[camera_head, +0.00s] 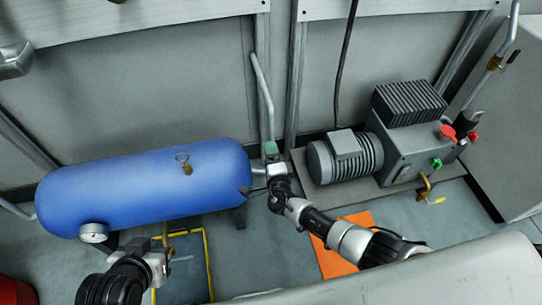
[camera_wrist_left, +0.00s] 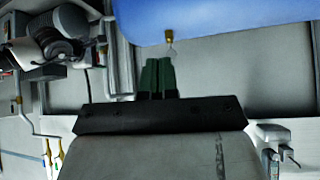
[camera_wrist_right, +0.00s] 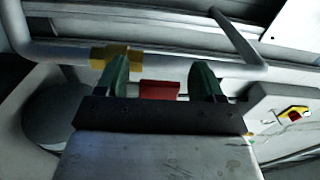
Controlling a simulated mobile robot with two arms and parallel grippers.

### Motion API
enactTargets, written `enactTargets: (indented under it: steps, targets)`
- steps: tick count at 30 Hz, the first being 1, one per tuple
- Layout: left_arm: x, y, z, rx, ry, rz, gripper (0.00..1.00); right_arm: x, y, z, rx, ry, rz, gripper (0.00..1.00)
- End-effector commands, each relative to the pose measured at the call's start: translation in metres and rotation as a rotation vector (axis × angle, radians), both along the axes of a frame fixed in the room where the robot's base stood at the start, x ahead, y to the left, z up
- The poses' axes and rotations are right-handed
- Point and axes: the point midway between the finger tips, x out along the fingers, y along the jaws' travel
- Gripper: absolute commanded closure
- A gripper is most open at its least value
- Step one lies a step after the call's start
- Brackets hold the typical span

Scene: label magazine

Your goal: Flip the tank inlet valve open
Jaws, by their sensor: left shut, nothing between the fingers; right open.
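The blue tank (camera_head: 150,185) lies on its side at the left. A pipe (camera_wrist_right: 170,65) with a brass fitting (camera_wrist_right: 117,54) crosses the right wrist view. A red piece (camera_wrist_right: 160,90), which looks like a valve handle, shows between the fingers of my right gripper (camera_wrist_right: 163,80). These fingers are open on either side of it; contact cannot be told. In the head view my right gripper (camera_head: 271,149) is by the tank's right end and hides the valve area. My left gripper (camera_wrist_left: 157,78) is shut and empty; in the head view it is in front of the tank.
A grey pump (camera_head: 400,145) with red and green fittings stands at the right. A gauge (camera_head: 93,232) hangs at the tank's left end. A brass fitting with a ring (camera_head: 186,168) is on the tank. An orange sheet (camera_head: 330,262) lies on the floor.

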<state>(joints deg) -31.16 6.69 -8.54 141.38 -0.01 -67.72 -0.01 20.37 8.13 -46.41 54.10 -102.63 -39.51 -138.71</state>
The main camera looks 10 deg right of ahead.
Motion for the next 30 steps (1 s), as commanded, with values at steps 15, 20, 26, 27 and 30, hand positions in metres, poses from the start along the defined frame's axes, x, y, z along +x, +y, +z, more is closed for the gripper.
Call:
enactTargets:
  steps: [15, 20, 26, 27, 30]
  targets:
    - [-0.057, 0.020, -0.011, 0.077, 0.367, 0.030, 1.00, -0.048, -0.002, 0.002, 0.000, 0.003, 0.001, 0.32]
    - [-0.065, 0.022, -0.005, 0.087, 0.415, 0.034, 1.00, -0.079, -0.003, 0.002, 0.001, 0.003, 0.002, 0.32]
    - [-0.065, 0.022, 0.000, 0.086, 0.414, 0.034, 1.00, -0.103, -0.004, 0.001, 0.000, 0.001, 0.001, 0.32]
    - [-0.065, 0.022, 0.000, 0.086, 0.414, 0.034, 1.00, -0.105, -0.004, 0.001, 0.000, 0.000, 0.000, 0.32]
    - [-0.065, 0.022, 0.000, 0.086, 0.414, 0.034, 1.00, -0.108, -0.003, 0.000, 0.000, 0.000, 0.000, 0.32]
